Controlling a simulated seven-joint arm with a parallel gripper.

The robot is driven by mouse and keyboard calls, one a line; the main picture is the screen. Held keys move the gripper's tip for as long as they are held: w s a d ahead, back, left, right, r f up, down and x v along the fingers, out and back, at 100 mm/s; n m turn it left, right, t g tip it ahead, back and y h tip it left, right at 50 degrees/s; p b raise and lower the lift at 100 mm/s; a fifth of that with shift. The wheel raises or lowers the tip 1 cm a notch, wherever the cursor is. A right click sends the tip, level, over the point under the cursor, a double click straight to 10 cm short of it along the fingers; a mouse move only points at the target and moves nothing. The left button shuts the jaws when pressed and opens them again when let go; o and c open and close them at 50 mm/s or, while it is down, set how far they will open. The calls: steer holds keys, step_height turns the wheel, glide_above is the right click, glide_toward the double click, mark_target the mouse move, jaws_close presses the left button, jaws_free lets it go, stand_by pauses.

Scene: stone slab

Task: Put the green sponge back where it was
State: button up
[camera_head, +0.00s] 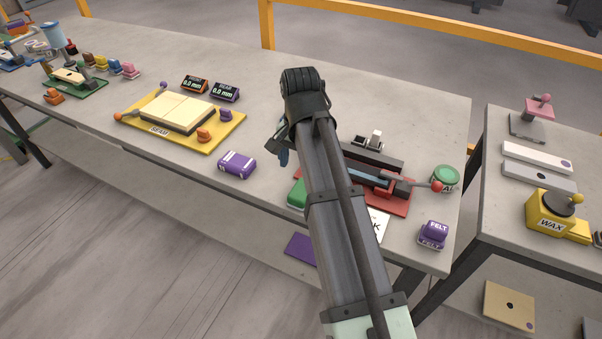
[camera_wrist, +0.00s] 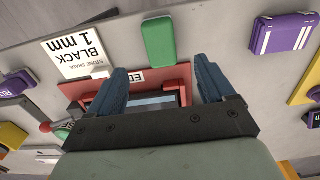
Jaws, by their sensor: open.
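The green sponge (camera_wrist: 158,41) lies on the grey slab table, just beyond my fingertips in the wrist view. In the head view the green sponge (camera_head: 297,194) is partly hidden behind my arm, at the left front of a red-based fixture (camera_head: 398,206). My gripper (camera_wrist: 161,78) is open and empty, its two blue fingers over the red fixture. The sponge lies ahead of the gap between them, apart from both. In the head view my arm hides most of the gripper.
A white "BLACK 1 mm" card (camera_wrist: 79,50) lies beside the sponge. A purple striped block (camera_head: 236,164) and a purple FELT block (camera_head: 433,234) stand near the front edge. A round green-topped item (camera_head: 445,176) is right of the fixture.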

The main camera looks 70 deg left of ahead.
steer(key=shift+r, duration=0.95)
